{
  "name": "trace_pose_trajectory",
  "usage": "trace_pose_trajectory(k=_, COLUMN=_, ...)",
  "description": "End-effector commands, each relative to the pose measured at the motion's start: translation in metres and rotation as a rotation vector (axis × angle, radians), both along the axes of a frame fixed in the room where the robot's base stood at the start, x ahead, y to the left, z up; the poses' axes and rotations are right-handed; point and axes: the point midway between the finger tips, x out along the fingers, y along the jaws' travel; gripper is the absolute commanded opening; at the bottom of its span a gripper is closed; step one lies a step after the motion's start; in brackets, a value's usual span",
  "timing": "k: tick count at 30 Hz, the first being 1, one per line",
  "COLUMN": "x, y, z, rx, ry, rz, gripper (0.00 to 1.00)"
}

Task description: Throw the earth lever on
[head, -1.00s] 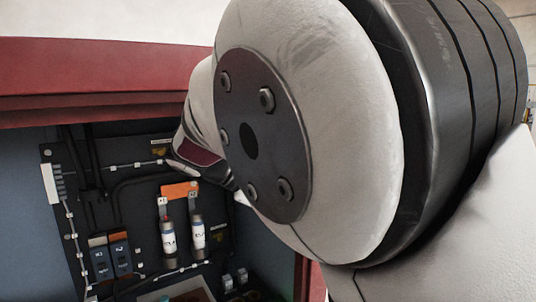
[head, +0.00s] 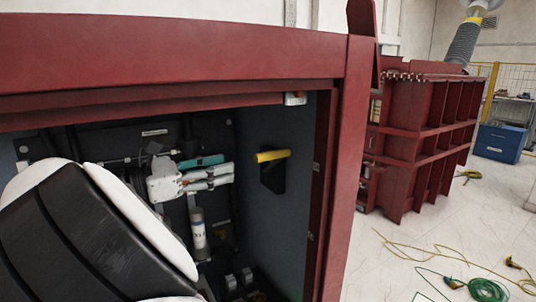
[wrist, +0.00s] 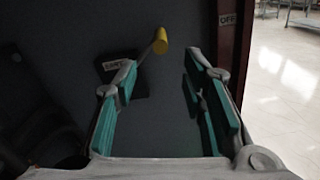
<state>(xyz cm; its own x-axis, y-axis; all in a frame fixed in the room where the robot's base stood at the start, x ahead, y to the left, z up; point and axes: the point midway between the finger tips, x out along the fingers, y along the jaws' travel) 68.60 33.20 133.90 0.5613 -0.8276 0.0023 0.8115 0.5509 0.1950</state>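The earth lever is a yellow handle (head: 272,156) on a black plate (head: 273,178) on the inner right wall of the dark red cabinet. In the wrist view the yellow handle (wrist: 160,42) stands out beyond the fingertips, beside a label that seems to read "EARTH" (wrist: 117,63). My gripper (head: 228,166) is inside the cabinet, left of the lever and pointing at it. In the wrist view my gripper (wrist: 163,75) is open, teal pads apart, with nothing between them. The handle is ahead of the gap, nearer the left finger; contact is not visible.
The cabinet's red frame (head: 338,180) bounds the opening on the right, with an "OFF" label (wrist: 228,20) on it in the wrist view. A cylindrical fuse (head: 197,228) stands on the back panel below my gripper. Green and yellow cables (head: 480,288) lie on the floor outside.

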Motion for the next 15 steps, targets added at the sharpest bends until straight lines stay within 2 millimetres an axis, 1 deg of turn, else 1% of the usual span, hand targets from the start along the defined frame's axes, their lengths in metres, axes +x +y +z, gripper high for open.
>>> trace_pose_trajectory(k=1, x=0.004, y=-0.009, z=0.002, rx=-0.001, ry=0.001, rz=-0.005, gripper=0.38)
trace_pose_trajectory(k=6, x=0.022, y=-0.038, z=0.002, rx=0.000, ry=0.001, rz=-0.006, gripper=0.38)
trace_pose_trajectory(k=12, x=0.044, y=-0.069, z=0.001, rx=0.000, ry=0.001, rz=-0.005, gripper=0.38)
trace_pose_trajectory(k=15, x=0.053, y=-0.082, z=0.001, rx=0.001, ry=0.001, rz=-0.005, gripper=0.38)
